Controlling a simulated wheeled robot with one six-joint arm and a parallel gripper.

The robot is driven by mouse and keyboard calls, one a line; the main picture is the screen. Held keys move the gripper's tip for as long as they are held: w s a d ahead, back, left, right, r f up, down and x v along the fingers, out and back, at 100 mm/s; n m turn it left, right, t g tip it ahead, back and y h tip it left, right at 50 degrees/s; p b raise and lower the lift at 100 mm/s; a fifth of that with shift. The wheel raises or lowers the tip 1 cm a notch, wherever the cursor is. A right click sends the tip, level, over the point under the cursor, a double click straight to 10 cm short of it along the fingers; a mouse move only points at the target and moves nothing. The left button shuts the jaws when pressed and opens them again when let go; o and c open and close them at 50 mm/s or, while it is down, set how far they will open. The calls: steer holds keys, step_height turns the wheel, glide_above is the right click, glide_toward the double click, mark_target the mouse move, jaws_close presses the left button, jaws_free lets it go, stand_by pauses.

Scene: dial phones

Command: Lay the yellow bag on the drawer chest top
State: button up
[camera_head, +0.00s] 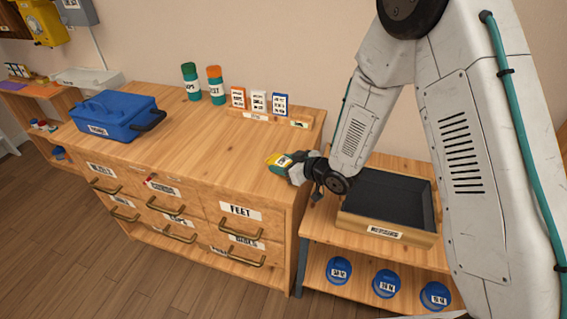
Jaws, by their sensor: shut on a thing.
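The drawer chest (190,131) stands at the left and centre, with a wooden top and labelled drawers with brass handles. My gripper (291,169) is at the right edge of the chest top, reaching in from the right. It is shut on a small yellow bag (277,161) with a green part and a pale label. The bag appears over or just above the right edge of the top; I cannot tell whether it touches the wood. The gripper's fingers are small and partly hidden by the bag.
A blue toolbox (113,116) sits on the left of the top. The middle of the top is clear. A dark-lined tray (389,235) sits on the lower shelf unit at right.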

steer(key=o, duration=1)
steer(key=shift+c, duration=0.2)
steer(key=shift+s+d+r, duration=0.1)
steer(key=shift+r, duration=0.1)
steer(key=v, duration=1.2)
steer(key=d+r+m+h, duration=0.4)
steer(key=d+r+h, duration=0.55)
steer(key=d, duration=0.25)
steer(key=s+d+r+m+g+h, duration=0.1)
steer(key=s+d+r+m+g, duration=0.15)
steer(key=s+r, duration=0.35)
steer(key=s+d+r+m+g+h, duration=0.1)
steer(key=s+d+r+m+g, duration=0.15)
steer(key=s, duration=0.55)
steer(key=s+a+r+g+y, duration=0.1)
steer(key=s+r+g, duration=0.2)
steer(key=s, duration=1.1)
steer(key=shift+s+r+m, duration=0.2)
steer(key=shift+r+m, duration=0.1)
steer(key=shift+r, duration=0.5)
steer(key=shift+a+y, duration=0.15)
steer(key=shift+y, duration=0.1)
